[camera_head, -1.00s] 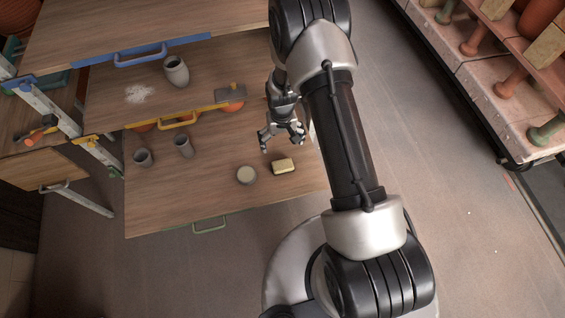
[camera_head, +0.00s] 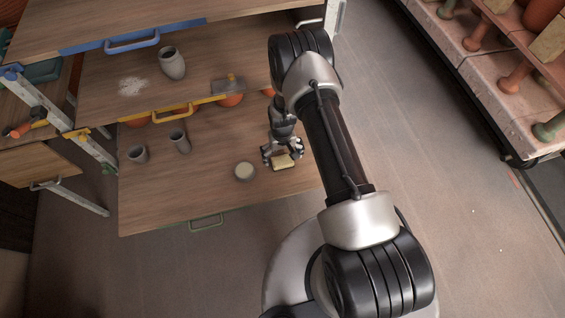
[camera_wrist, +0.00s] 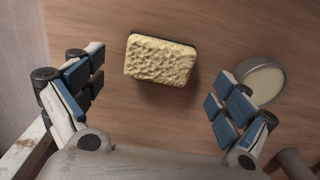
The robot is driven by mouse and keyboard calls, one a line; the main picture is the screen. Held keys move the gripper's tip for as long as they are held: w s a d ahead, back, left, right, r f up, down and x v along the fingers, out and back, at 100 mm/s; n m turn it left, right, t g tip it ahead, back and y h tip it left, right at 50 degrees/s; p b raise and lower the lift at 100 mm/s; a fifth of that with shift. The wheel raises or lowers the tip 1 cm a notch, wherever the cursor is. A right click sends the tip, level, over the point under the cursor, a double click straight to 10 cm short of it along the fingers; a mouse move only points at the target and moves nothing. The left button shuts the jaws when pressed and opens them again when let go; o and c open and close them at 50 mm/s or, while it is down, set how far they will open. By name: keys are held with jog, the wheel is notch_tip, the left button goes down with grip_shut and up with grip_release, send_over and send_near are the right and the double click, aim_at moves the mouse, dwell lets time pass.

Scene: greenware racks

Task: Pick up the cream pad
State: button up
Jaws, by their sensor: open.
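The cream pad (camera_wrist: 161,60) is a small, rough-textured block with a dark underside. It lies on the lowest wooden board, and it also shows in the head view (camera_head: 284,162), partly covered by my gripper. My gripper (camera_head: 283,160) is over the pad from above. In the wrist view my gripper (camera_wrist: 158,100) is open and empty, its blue-padded fingers spread wide to the left and right. The pad lies between the finger directions, slightly ahead of the fingertips and apart from them.
A round grey dish with pale contents (camera_head: 244,171) stands just left of the pad, close to one finger in the wrist view (camera_wrist: 263,79). Two grey cups (camera_head: 180,141) (camera_head: 138,154) stand farther left. The yellow-handled board (camera_head: 105,95) is above and behind.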

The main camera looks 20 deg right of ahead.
aim_at(283, 160)
notch_tip(283, 160, down, 3)
jog(key=shift+f+b, duration=0.1)
jog(key=shift+b, duration=0.3)
jog(key=c, duration=1.1)
jog(key=shift+r, duration=0.25)
jog(key=shift+c, duration=0.2)
notch_tip(283, 160, up, 20)
jog(key=p, duration=0.5)
jog(key=shift+p, duration=0.35)
jog(key=shift+f, duration=0.1)
